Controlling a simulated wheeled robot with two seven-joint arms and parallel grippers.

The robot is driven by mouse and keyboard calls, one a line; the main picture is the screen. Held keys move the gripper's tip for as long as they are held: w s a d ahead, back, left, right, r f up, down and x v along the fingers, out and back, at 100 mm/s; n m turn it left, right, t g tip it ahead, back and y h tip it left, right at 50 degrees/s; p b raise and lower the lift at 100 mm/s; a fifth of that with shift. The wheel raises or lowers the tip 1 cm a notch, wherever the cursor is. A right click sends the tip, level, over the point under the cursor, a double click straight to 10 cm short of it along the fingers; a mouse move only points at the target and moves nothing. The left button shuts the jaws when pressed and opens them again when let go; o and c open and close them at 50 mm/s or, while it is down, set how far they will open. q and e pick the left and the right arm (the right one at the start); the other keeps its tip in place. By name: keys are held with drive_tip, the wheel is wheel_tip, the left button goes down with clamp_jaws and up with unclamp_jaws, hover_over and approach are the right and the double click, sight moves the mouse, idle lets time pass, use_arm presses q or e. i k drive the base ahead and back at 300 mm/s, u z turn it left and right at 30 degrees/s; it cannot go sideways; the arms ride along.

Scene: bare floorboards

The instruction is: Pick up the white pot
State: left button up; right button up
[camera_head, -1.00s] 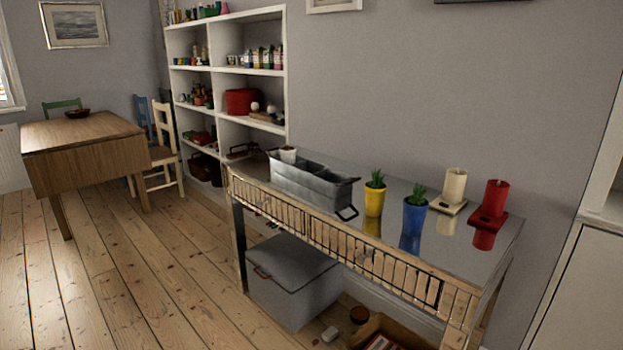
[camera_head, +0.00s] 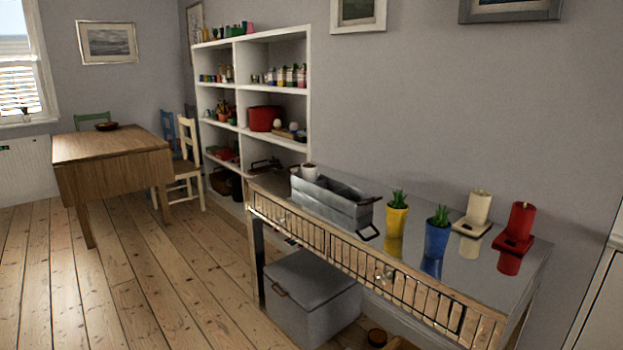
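A small white pot (camera_head: 309,172) shows at the left end of the grey metal planter box (camera_head: 345,213). It looks upright in the box's left compartment, with its lower part hidden by the box wall. The box stands on the reflective top of the sideboard table (camera_head: 292,220). Neither of my grippers is in view.
On the table to the right of the box stand a yellow pot (camera_head: 397,221) and a blue pot (camera_head: 436,239) with plants, a cream candle (camera_head: 478,207) and a red candle (camera_head: 520,221) in holders. A grey storage box (camera_head: 310,305) sits underneath. A white shelf (camera_head: 240,100) and wooden table (camera_head: 110,146) stand left. Floorboards in front are open.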

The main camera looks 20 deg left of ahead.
sight(309, 170)
drive_tip(key=k, duration=0.95)
drive_tip(key=u, duration=1)
drive_tip(key=i, duration=0.55)
drive_tip(key=u, duration=0.6)
drive_tip(key=i, duration=2.15)
drive_tip(key=z, duration=1)
drive_tip(key=i, duration=1.15)
drive_tip(key=z, duration=1.25)
